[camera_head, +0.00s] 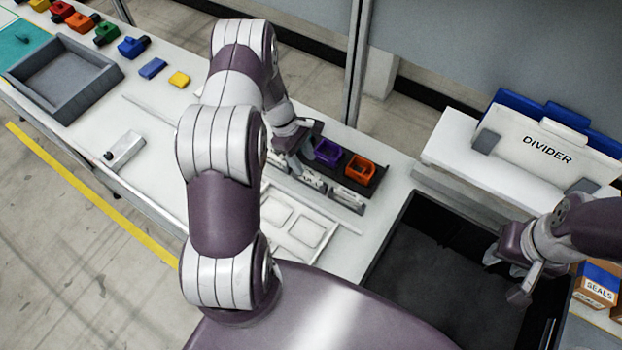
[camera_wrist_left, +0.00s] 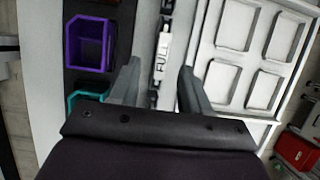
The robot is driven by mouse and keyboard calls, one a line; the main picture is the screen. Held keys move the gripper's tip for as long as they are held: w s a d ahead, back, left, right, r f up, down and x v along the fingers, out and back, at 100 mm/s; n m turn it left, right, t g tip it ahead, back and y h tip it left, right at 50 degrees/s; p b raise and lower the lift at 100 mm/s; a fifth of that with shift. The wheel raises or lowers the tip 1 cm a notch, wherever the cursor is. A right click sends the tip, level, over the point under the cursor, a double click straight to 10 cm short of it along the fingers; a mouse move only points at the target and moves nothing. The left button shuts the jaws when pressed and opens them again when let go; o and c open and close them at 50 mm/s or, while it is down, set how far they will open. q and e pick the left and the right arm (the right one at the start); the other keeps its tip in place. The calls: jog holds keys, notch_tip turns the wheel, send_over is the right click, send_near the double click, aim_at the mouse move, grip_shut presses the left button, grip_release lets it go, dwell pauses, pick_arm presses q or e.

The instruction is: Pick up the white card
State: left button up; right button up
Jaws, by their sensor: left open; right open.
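A white card (camera_wrist_left: 163,58) marked "FULL" stands in a narrow strip in the left wrist view. It lies between the fingers of my left gripper (camera_wrist_left: 158,85), which is open, with a gap on both sides. In the head view, a white card with dark lettering (camera_head: 312,180) shows in a row in front of the bins. My left gripper (camera_head: 300,158) hangs at that row, partly hiding it. My right gripper (camera_head: 512,276) is open and empty over the dark container at the right.
A purple bin (camera_head: 327,152) and an orange bin (camera_head: 360,169) sit behind the cards. A white tray with square recesses (camera_head: 270,232) lies in front.

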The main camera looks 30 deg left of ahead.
aim_at(308, 171)
pick_arm(q)
jog(key=b+x, duration=0.2)
jog(key=x, duration=0.1)
jog(key=shift+s+d+f, duration=0.1)
jog(key=shift+d+f, duration=0.05)
jog(key=shift+f, duration=0.1)
jog(key=shift+s+d+f, duration=0.1)
jog(key=shift+s+d, duration=0.05)
jog(key=shift+s, duration=0.05)
jog(key=shift+w, duration=0.25)
jog(key=c, duration=0.5)
grip_shut()
pick_arm(e)
jog(key=shift+s+f, duration=0.25)
jog(key=shift+f, duration=0.35)
jog(key=shift+s+f, duration=0.2)
jog(key=shift+f, duration=0.4)
